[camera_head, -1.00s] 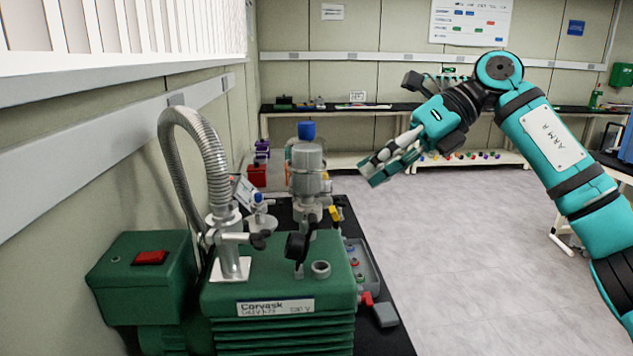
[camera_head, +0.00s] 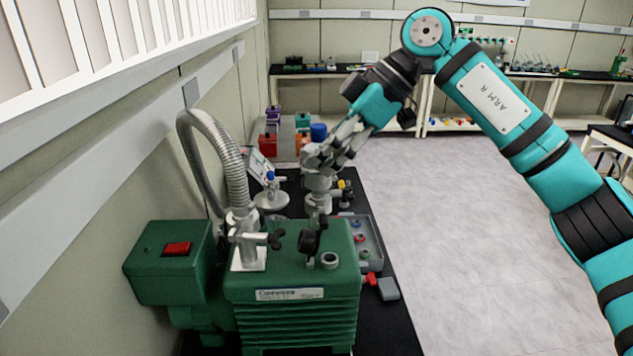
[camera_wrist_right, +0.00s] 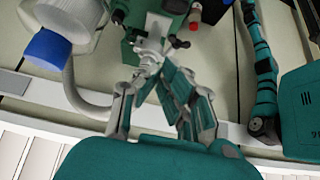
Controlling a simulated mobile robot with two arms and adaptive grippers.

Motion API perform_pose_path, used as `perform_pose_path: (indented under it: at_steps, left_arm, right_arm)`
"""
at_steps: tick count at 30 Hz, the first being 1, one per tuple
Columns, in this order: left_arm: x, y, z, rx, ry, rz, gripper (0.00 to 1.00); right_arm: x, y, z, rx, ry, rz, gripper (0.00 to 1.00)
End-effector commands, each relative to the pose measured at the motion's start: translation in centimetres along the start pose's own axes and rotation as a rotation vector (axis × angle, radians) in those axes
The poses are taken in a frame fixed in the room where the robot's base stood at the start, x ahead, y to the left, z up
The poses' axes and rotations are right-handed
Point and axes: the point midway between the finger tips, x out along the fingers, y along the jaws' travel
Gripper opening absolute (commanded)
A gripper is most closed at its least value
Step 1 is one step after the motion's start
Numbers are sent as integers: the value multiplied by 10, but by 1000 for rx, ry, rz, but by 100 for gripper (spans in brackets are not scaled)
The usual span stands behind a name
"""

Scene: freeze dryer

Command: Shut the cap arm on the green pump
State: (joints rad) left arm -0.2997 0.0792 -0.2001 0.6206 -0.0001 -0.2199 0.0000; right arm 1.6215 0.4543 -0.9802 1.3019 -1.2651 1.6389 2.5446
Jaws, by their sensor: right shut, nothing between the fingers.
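The green pump (camera_head: 290,300) stands on the dark bench at lower centre in the head view. On its top, a black knob-like part (camera_head: 310,242) stands upright beside a small round port (camera_head: 329,260), whose top is uncovered; this looks like the cap arm, standing off the port. My right gripper (camera_head: 322,158) is shut and empty. In the head view it is above and beyond the pump, overlapping the grey vessel with a blue cap (camera_head: 318,131). In the right wrist view the fingers (camera_wrist_right: 155,78) converge, with the blue cap (camera_wrist_right: 48,48) at left. My left gripper is not in view.
A ribbed hose (camera_head: 222,160) arches to a fitting at the pump's left. A green box with a red switch (camera_head: 177,249) is left of the pump. A grey tray (camera_head: 368,245) with small coloured parts lies at its right. The wall is close on the left; open floor is right.

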Motion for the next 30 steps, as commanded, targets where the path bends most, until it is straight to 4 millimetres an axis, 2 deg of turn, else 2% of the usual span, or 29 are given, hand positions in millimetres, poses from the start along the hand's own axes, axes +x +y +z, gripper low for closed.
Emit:
perform_pose_path:
  at_steps: [5,15,22,30]
  left_arm:
    - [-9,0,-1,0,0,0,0]
    - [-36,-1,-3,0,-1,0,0]
    - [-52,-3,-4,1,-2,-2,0]
    - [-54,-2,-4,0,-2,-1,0]
  right_arm:
    - [24,-1,-1,0,-1,-5,0]
    - [95,-1,-2,0,0,-6,0]
    - [84,0,29,2,1,-1,0]
    - [83,0,38,-2,1,-1,0]
